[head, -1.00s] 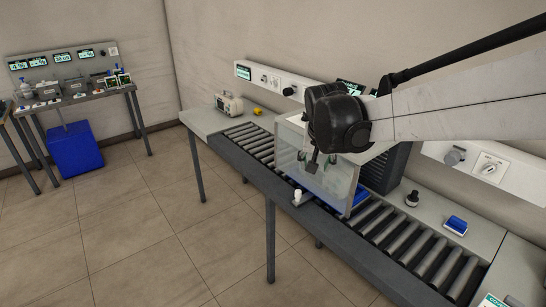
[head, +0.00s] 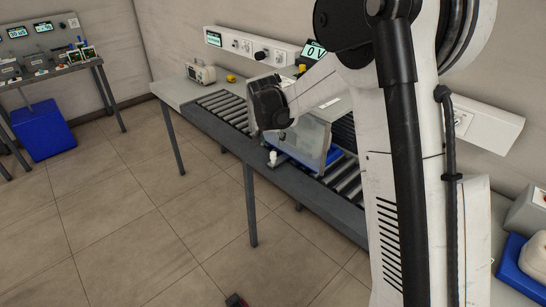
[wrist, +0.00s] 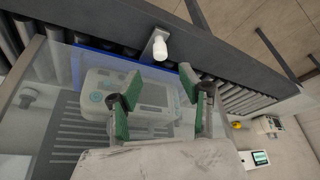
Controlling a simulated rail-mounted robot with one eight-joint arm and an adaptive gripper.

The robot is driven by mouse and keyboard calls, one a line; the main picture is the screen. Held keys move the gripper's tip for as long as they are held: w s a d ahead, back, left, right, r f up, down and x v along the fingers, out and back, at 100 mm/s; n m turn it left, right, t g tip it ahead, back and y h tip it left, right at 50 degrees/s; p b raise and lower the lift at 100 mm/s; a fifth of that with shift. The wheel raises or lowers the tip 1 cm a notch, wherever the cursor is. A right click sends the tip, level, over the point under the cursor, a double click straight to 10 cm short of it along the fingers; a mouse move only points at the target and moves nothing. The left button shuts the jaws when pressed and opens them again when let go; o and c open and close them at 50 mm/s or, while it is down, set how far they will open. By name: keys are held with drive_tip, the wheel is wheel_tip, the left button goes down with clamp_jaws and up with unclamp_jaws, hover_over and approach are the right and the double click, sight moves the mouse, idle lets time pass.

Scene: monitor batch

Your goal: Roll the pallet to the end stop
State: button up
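A blue pallet (head: 334,155) lies on the roller conveyor (head: 346,184), mostly hidden by a clear-walled enclosure (head: 308,138). In the wrist view a blue edge (wrist: 88,48) shows beside a white monitor unit (wrist: 152,97) with a screen and buttons. My gripper (wrist: 160,83) has its two green-padded fingers apart, with the monitor unit in view beyond and between them. I cannot tell whether they touch anything. In the head view my arm hides the fingertips. A white peg (head: 273,157) stands on the front rail; it also shows in the wrist view (wrist: 160,48). I cannot identify an end stop.
Left along the conveyor stand a beige instrument (head: 201,74) and a small yellow object (head: 231,78). A control panel (head: 254,46) runs along the wall. My arm hides much of the right side. Floor in front is clear, except a small dark-red object (head: 236,300). A blue bin (head: 43,130) stands far left.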

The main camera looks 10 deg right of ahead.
sight(273, 154)
drive_tip(key=x, duration=1)
drive_tip(key=shift+w+d+f, duration=0.1)
drive_tip(key=shift+f, duration=0.3)
clamp_jaws()
